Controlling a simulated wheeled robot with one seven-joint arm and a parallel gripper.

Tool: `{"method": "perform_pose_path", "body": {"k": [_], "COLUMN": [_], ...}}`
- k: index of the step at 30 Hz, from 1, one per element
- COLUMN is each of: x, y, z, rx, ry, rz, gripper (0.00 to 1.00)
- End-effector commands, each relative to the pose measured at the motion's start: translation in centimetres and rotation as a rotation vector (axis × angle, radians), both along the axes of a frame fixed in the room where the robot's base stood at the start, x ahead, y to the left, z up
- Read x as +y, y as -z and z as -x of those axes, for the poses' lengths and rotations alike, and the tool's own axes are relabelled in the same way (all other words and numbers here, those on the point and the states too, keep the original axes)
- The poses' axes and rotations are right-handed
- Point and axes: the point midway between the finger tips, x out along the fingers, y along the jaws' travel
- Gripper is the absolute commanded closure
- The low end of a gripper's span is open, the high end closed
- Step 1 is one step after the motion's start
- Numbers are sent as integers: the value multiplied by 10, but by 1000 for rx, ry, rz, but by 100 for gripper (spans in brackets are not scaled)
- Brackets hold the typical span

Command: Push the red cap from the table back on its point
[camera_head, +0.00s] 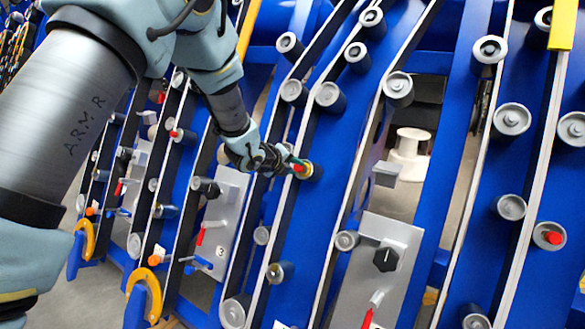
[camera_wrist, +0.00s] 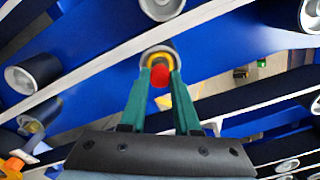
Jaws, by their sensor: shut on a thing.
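My gripper (camera_wrist: 160,90) is shut on the red cap (camera_wrist: 159,75), whose red end shows between the two green fingers in the wrist view. In the head view my gripper (camera_head: 292,163) reaches right to the red cap (camera_head: 299,168), which sits at the end of a roller stub with a yellowish ring (camera_head: 308,171). In the wrist view a grey round stub end (camera_wrist: 158,54) with a yellow part lies right behind the cap, in line with it. I cannot tell whether the cap is fully seated on it.
Blue slanted beams with white edges and many grey rollers (camera_head: 398,87) surround my arm. Another roller at the right has a red centre (camera_head: 553,237). A grey plate with a black knob (camera_head: 385,259) is at lower middle. A white round object (camera_head: 409,152) stands behind the beams.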

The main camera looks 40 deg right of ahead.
Motion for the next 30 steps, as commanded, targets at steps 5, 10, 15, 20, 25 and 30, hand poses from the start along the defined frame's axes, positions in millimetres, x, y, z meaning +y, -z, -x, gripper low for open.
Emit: {"method": "perform_pose_path", "body": {"k": [5,10,15,20,25,30], "x": [-7,-9,-3,5,14,22], "y": [5,4,1,-4,-9,-14], "z": [-2,-2,-1,2,4,6], "rx": [0,1,-1,0,-1,-1], "ry": [0,0,0,0,0,0], "rz": [1,1,1,1,2,2], "gripper": [100,100,100,100,100,100]}}
